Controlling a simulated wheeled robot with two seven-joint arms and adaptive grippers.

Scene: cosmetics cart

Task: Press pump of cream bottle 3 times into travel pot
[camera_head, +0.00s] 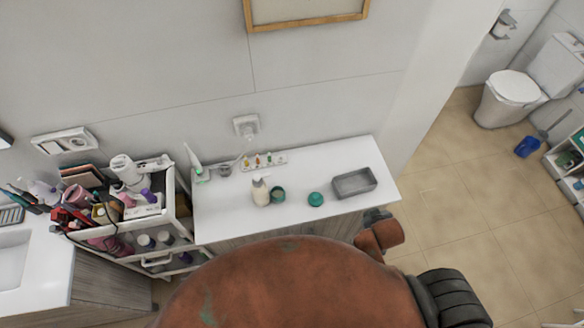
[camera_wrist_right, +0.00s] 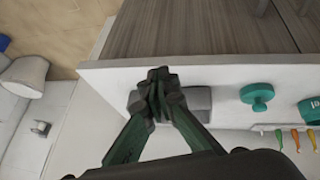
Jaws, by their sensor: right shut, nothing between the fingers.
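The cream bottle (camera_head: 260,192), pale with a pump on top, stands upright on the white counter. The green travel pot (camera_head: 278,195) is just to its right, close beside it; the pot also shows at the right edge of the wrist view (camera_wrist_right: 311,111). A round green lid (camera_head: 316,199) with a knob lies on the counter right of the pot, and it shows in the wrist view (camera_wrist_right: 257,95). My right gripper (camera_head: 375,214) is at the counter's right front edge, mostly hidden by my arm. In the wrist view its fingers (camera_wrist_right: 155,92) are together and empty. My left gripper is out of view.
A grey tray (camera_head: 354,182) lies right of the lid, partly behind my right fingers in the wrist view. A crowded cosmetics cart (camera_head: 150,225) is at the left. The counter front between lid and bottle is clear.

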